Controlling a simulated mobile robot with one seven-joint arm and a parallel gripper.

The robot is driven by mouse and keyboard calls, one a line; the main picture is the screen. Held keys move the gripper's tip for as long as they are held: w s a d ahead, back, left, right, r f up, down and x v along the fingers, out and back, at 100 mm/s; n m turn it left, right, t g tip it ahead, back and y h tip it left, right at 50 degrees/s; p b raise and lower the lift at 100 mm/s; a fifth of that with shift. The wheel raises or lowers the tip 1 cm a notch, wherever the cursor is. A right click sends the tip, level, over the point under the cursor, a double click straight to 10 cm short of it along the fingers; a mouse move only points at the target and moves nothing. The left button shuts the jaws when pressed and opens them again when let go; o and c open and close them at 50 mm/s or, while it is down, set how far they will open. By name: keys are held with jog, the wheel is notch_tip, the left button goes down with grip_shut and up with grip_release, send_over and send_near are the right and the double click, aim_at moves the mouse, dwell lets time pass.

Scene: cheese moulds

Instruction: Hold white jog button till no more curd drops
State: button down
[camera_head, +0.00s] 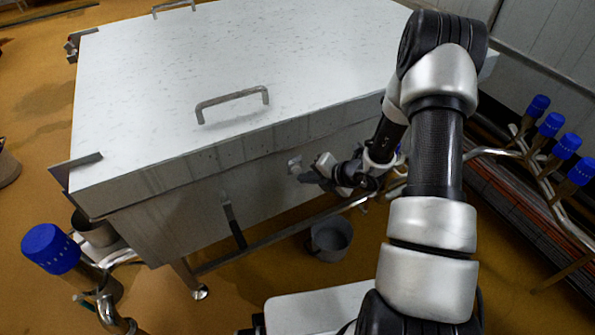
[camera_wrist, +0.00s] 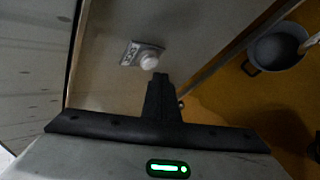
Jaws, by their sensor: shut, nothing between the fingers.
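The white jog button (camera_wrist: 149,61) is a round knob on a small labelled plate (camera_wrist: 130,52), fixed to the tank's front side. In the head view the button plate (camera_head: 295,163) shows small, just above and left of my gripper (camera_head: 307,177). In the wrist view my gripper (camera_wrist: 160,77) is shut and empty. Its fingertips appear just below and right of the button; I cannot tell whether they touch it. No falling curd can be made out in either view.
A large lidded steel tank (camera_head: 230,60) with lid handles fills the middle. A grey bucket (camera_head: 330,240) stands on the ochre floor below its front, also in the wrist view (camera_wrist: 277,50). Blue-capped pipes (camera_head: 551,125) stand at right, and another blue cap (camera_head: 50,249) at front left.

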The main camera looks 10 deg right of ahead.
dwell(0.5)
jog(key=shift+w+a, duration=0.15)
jog(key=shift+w, duration=0.25)
jog(key=shift+w+a, duration=0.15)
jog(key=shift+w, duration=0.35)
dwell(2.5)
dwell(1.9)
jog(key=shift+s+d, duration=0.3)
jog(key=shift+s, duration=0.6)
jog(key=shift+s+d, duration=0.25)
jog(key=shift+s, duration=0.55)
jog(key=shift+s+d, duration=0.25)
jog(key=shift+s, duration=0.55)
jog(key=shift+s+d, duration=0.25)
jog(key=shift+s, duration=0.55)
